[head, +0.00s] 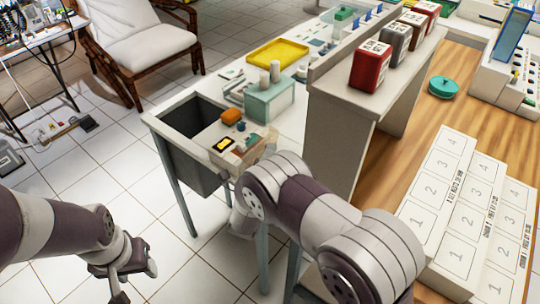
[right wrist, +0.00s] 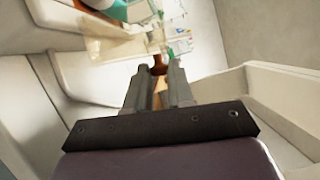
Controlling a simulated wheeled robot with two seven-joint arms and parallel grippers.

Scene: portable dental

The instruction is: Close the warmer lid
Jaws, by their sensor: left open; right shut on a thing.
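A small tan box with a yellow-and-black panel (head: 223,145) stands at the front of the white side table; it may be the warmer, but I cannot make out its lid for certain. My right arm reaches up to the table's front edge beside this box, and its gripper is mostly hidden there. In the right wrist view my right gripper (right wrist: 160,75) has its fingers close together on a thin thing, mostly hidden, with brown-orange showing at the tips. My left gripper (head: 122,284) is open and empty, low over the floor at the left.
The side table (head: 160,121) has a dark open basin (head: 192,117), an orange item (head: 232,116) and a teal box (head: 270,104) with white cylinders. A yellow tray (head: 277,53) lies behind.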

